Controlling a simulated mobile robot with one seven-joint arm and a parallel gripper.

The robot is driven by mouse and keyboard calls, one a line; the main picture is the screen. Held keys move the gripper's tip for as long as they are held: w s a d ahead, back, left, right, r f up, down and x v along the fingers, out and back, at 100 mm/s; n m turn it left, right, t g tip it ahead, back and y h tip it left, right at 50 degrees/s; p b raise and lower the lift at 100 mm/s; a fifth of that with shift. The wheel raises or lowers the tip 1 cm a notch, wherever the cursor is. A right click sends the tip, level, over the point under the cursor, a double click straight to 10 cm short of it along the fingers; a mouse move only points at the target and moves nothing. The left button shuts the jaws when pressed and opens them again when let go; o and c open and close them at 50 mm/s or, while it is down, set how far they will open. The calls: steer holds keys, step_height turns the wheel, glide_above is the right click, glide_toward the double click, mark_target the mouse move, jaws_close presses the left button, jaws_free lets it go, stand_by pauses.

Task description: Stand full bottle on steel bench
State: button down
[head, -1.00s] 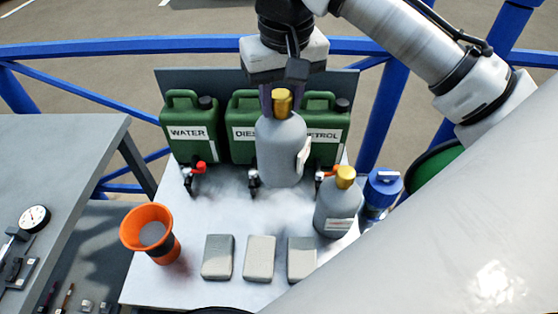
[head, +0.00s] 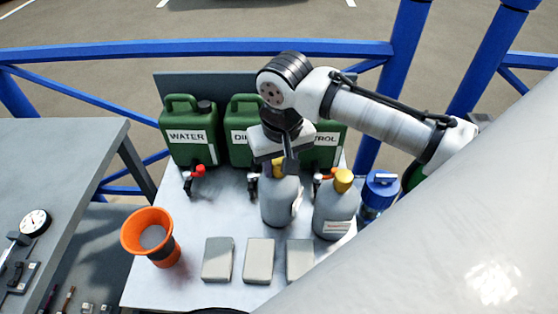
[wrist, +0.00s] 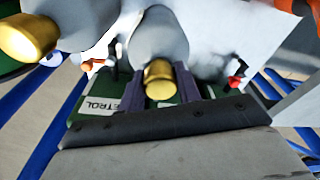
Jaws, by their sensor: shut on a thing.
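My gripper (head: 279,163) is shut on the neck of a grey bottle (head: 281,203) with a yellow cap, over the pale bench (head: 200,215). The bottle is upright; I cannot tell whether its base touches the bench. In the wrist view its yellow cap (wrist: 162,80) sits between my two purple fingers. A similar grey bottle (head: 333,213) with a yellow cap stands close to its right. The labels are too small to read, so I cannot tell which bottle is full. A separate dark grey bench (head: 70,165) is at the left.
Green cans with taps, including the water can (head: 188,148), line the back. An orange cup (head: 147,232) is at front left, and several grey blocks (head: 259,262) lie in front. A blue container (head: 379,195) is at right. The dark bench carries a gauge (head: 35,222).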

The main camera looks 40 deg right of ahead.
steer(key=shift+f, duration=0.15)
steer(key=c, duration=1)
jaws_free()
step_height(320, 180, up, 12)
steer(key=s, duration=0.1)
steer(key=shift+s+a+b, duration=0.2)
steer(key=shift+a+b, duration=0.05)
steer(key=shift+b, duration=0.1)
